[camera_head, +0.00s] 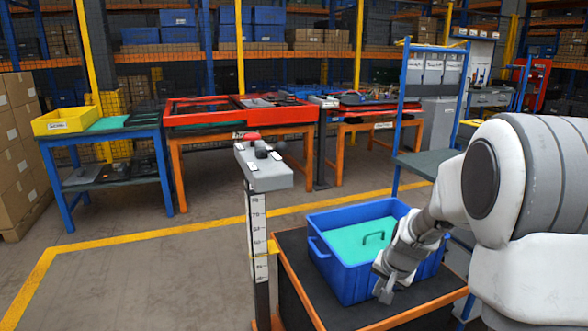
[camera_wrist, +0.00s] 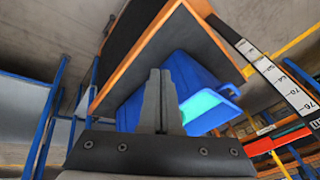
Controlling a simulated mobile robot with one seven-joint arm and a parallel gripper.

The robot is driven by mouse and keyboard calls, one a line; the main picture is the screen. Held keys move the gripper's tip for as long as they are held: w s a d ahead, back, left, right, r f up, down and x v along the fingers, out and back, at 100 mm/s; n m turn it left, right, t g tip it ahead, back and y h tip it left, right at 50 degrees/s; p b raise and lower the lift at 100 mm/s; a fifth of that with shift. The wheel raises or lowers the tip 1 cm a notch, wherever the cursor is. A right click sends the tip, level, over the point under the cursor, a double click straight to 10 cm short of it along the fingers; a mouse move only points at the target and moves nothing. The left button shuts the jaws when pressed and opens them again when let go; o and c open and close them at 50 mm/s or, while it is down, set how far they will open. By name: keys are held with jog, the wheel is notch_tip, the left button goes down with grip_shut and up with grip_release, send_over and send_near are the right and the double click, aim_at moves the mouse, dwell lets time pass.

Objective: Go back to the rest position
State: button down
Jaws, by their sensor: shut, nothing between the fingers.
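My arm comes in from the right in the head view. My gripper (camera_head: 385,295) points down in front of the near side of the blue crate (camera_head: 341,277). In the wrist view my gripper (camera_wrist: 160,74) shows its two fingers pressed together, with nothing between them. The crate also shows in the wrist view (camera_wrist: 194,72), behind the fingers. My forearm hides the crate's right part. I cannot tell whether the fingers touch the crate.
The crate stands on a black-topped stand with orange edges (camera_head: 306,296). A grey post with a height scale (camera_head: 257,225) stands just left of it. A blue table (camera_head: 104,138) and a red-topped workbench (camera_head: 215,122) stand behind. The floor at left is clear.

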jog(key=s+a+r+n, duration=0.2)
jog(key=s+a+r, duration=0.1)
jog(key=s+r, duration=0.35)
jog(key=s+a+r+n, duration=0.2)
jog(key=s+r, duration=0.4)
jog(key=r, duration=0.1)
jog(key=s+a+r+n+t, duration=0.1)
jog(key=s+r+n, duration=0.2)
jog(key=s, duration=1.2)
notch_tip(320, 180, up, 26)
jog(key=p, duration=2.5)
jog(key=shift+w+h+p, duration=0.15)
jog(key=shift+h+p, duration=0.15)
jog(key=shift+p, duration=0.1)
